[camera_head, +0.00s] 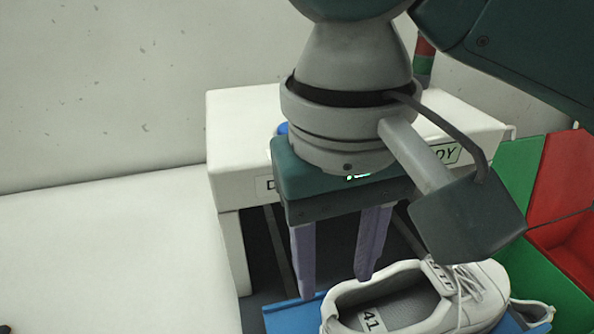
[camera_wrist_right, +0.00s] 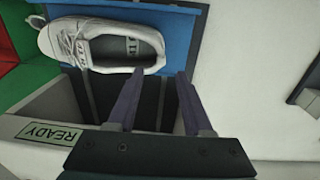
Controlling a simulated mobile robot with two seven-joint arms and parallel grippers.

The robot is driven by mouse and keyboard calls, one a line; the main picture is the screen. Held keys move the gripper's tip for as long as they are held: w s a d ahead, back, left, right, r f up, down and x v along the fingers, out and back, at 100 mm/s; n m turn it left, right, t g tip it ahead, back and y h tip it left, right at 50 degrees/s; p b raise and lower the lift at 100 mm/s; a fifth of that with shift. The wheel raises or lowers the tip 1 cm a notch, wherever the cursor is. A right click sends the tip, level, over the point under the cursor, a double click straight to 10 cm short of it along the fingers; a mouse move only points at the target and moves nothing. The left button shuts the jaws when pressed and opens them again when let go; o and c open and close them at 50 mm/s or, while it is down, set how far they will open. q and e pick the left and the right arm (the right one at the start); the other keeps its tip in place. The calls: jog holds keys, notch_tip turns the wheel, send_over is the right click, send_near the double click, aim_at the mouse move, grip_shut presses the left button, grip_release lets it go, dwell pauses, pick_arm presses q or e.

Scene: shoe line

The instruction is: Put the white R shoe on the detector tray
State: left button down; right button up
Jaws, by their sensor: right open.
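A white shoe (camera_head: 470,312) with laces and a "41" mark on its insole lies on the blue tray (camera_head: 283,317). Whether it is the R shoe I cannot read. In the right wrist view the shoe (camera_wrist_right: 85,42) lies on its sole across the blue tray (camera_wrist_right: 190,30), its opening facing up. My right gripper (camera_head: 336,288) is open and empty, with its fingers pointing down beside the heel end. In the right wrist view the fingertips (camera_wrist_right: 160,72) are apart from the shoe. My left gripper is not in view.
The white detector housing (camera_head: 235,135) with a dark opening stands behind the tray; its READY sign (camera_wrist_right: 50,134) shows. Green (camera_head: 540,275) and red (camera_head: 565,180) bins stand at the right. Part of another white item (camera_head: 535,312) shows beyond the toe. A bare white surface (camera_head: 100,265) lies left.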

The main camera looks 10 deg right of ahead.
jog(key=shift+r, duration=0.2)
jog(key=s+a+f+n+t+y, duration=0.2)
jog(key=s+a+f+y, duration=0.2)
jog(key=s, duration=0.2)
jog(key=s+d+h, duration=0.1)
jog(key=s+d, duration=0.2)
jog(key=d, duration=0.4)
jog(key=s+d+f+t+h, duration=0.1)
jog(key=s+d+h, duration=0.1)
jog(key=d, duration=0.5)
jog(key=shift+s+f+t, duration=0.25)
jog(key=shift+s+t, duration=0.05)
jog(key=shift+s, duration=0.3)
